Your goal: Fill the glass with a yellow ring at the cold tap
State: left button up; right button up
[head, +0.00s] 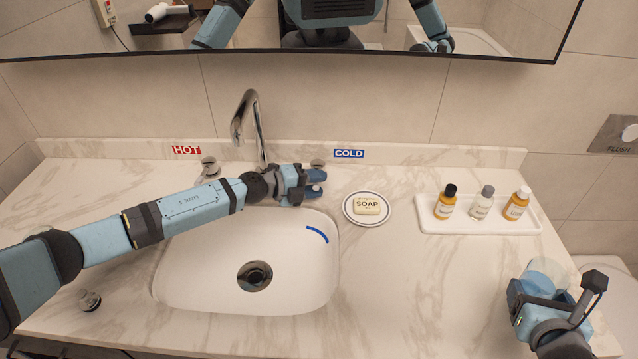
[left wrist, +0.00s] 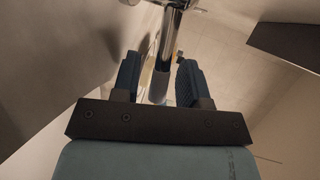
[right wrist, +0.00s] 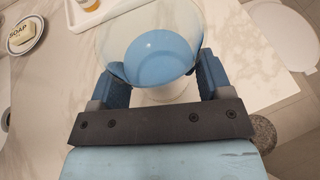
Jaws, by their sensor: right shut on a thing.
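A clear glass (head: 547,272) is held by my right gripper (head: 545,292) above the counter at the front right. In the right wrist view the glass (right wrist: 150,30) sits between the two fingers, with a blue disc showing through it. I cannot make out a yellow ring on it. My left gripper (head: 318,182) is over the back right edge of the sink, open, just in front of the cold tap knob (head: 317,163), which it partly hides. In the left wrist view the fingers (left wrist: 159,80) are apart. The chrome spout (head: 250,115) stands behind the sink (head: 215,285), left of the gripper.
A hot knob (head: 209,165) is left of the spout. A soap dish (head: 348,215) with soap (head: 366,205) is right of the sink. A white tray (head: 450,227) with three bottles stands further right. The counter (head: 420,300) between sink and right gripper is clear.

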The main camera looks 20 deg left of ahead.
pick_arm(q)
jog(key=v, duration=1.2)
